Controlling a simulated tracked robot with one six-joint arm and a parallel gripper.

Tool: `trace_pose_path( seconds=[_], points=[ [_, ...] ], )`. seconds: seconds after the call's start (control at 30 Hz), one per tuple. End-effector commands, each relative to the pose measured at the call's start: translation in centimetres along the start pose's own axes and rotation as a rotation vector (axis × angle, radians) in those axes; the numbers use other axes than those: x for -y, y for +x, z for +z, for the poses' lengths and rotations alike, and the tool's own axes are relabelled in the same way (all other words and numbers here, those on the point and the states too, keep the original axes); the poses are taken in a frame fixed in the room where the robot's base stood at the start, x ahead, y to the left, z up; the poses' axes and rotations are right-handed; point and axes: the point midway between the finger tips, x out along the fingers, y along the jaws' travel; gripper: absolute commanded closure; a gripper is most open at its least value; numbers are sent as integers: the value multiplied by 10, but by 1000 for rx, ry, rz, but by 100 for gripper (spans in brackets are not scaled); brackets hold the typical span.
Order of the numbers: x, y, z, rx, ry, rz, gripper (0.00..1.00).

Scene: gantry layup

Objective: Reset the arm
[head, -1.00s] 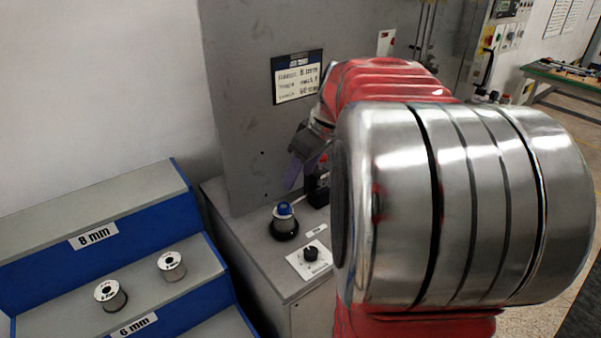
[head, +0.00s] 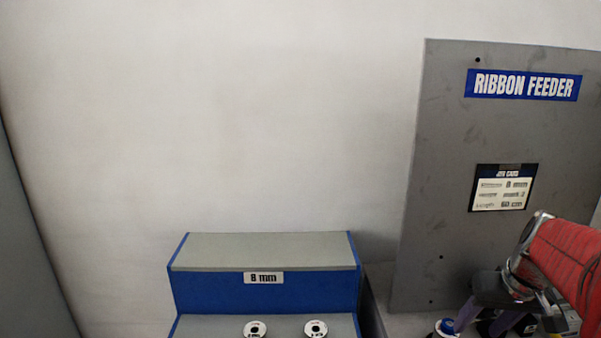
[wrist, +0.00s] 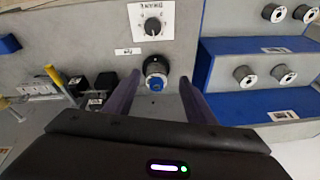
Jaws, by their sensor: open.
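My gripper (head: 485,322) has dark purple fingers and is partly cut off by the frame's lower edge. In the wrist view my gripper (wrist: 159,82) is open, with its fingers apart.
A blue and grey stepped rack (head: 262,294) marked 8 mm stands left of the feeder with two spools (head: 255,328) in the head view; several show in the wrist view. A dial (wrist: 153,26) and black blocks (wrist: 104,80) surround the fixture. The white wall is bare.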

Motion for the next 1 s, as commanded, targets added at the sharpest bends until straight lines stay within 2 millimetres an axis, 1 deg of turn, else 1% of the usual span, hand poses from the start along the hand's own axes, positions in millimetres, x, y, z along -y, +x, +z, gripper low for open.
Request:
trace_pose_path(
  seconds=[0.03,0.1,0.27,0.4,0.47,0.67,0.8,0.9,1.0],
  points=[
    [12,-1,10,3,19,10,50],
    [28,-2,21,4,45,24,50],
    [62,-5,48,-3,77,50,50],
    [90,-8,71,-22,75,65,50],
    [102,-9,81,-30,67,70,50],
    [137,-14,112,-72,7,71,50],
    [160,-18,133,-107,-74,59,50],
    [177,-23,146,-137,-148,44,50],
    [193,-31,153,-169,-206,20,50]
  ],
)
